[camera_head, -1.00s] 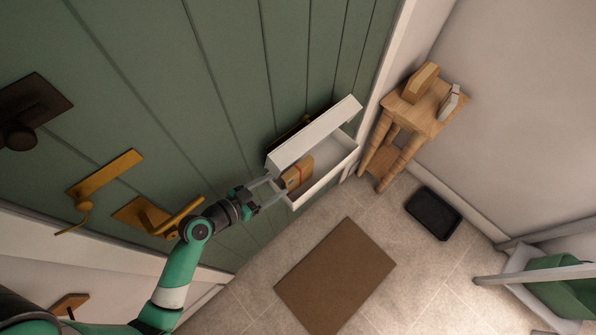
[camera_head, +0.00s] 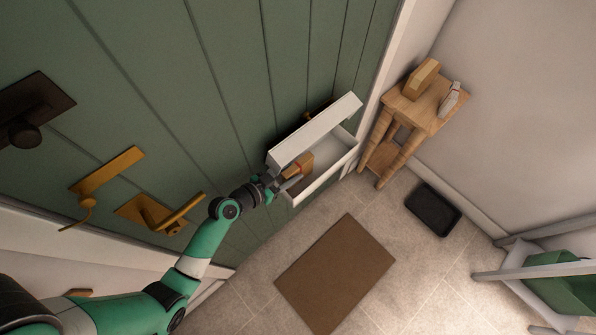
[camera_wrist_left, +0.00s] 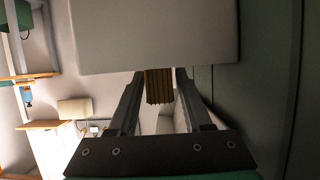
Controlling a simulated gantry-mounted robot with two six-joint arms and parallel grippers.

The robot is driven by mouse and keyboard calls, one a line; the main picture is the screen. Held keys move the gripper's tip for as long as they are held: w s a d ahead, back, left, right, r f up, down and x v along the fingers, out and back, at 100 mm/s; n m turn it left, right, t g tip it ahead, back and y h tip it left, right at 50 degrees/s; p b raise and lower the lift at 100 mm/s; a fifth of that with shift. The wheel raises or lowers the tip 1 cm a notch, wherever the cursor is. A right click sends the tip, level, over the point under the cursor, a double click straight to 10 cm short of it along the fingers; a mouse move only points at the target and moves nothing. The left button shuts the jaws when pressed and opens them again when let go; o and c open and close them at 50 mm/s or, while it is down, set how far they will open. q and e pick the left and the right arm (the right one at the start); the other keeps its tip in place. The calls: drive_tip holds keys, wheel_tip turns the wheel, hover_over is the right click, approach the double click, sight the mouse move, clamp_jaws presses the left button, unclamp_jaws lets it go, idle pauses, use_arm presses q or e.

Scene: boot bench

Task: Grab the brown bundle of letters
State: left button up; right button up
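The brown bundle of letters (camera_head: 301,165) sits inside an open white box (camera_head: 317,132) on the green panelled wall. My left gripper (camera_head: 288,181) reaches into the box from the lower left, its tips at the bundle. In the left wrist view the bundle (camera_wrist_left: 158,86) shows as a stack of brown edges between the two fingers (camera_wrist_left: 159,78), which are apart on either side of it. Whether they touch it is hard to tell. The white lid (camera_wrist_left: 155,35) hides the upper part of the bundle there. My right gripper is not in view.
Brass handles (camera_head: 150,214) stick out from the green wall near my left arm. A wooden stand (camera_head: 418,112) with small items is to the right. A brown mat (camera_head: 335,272) and a black tray (camera_head: 433,211) lie on the floor.

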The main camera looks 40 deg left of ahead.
use_arm(q)
clamp_jaws()
drive_tip(key=shift+r, duration=0.15)
drive_tip(key=shift+r, duration=0.15)
drive_tip(key=shift+d+m+y, duration=0.4)
drive_tip(key=shift+d, duration=0.2)
drive_tip(key=shift+s+d+m+y, duration=0.1)
drive_tip(key=shift+d+m+y, duration=0.4)
drive_tip(key=shift+d+m, duration=0.25)
drive_tip(key=d+r+p, duration=0.3)
drive_tip(key=d+r, duration=0.1)
drive_tip(key=r, duration=0.6)
drive_tip(key=s+d+r+n+h+p, duration=0.1)
drive_tip(key=d+r+n+p, duration=0.1)
drive_tip(key=d, duration=1.8)
drive_tip(key=shift+d+h, duration=0.2)
drive_tip(key=shift+h, duration=0.2)
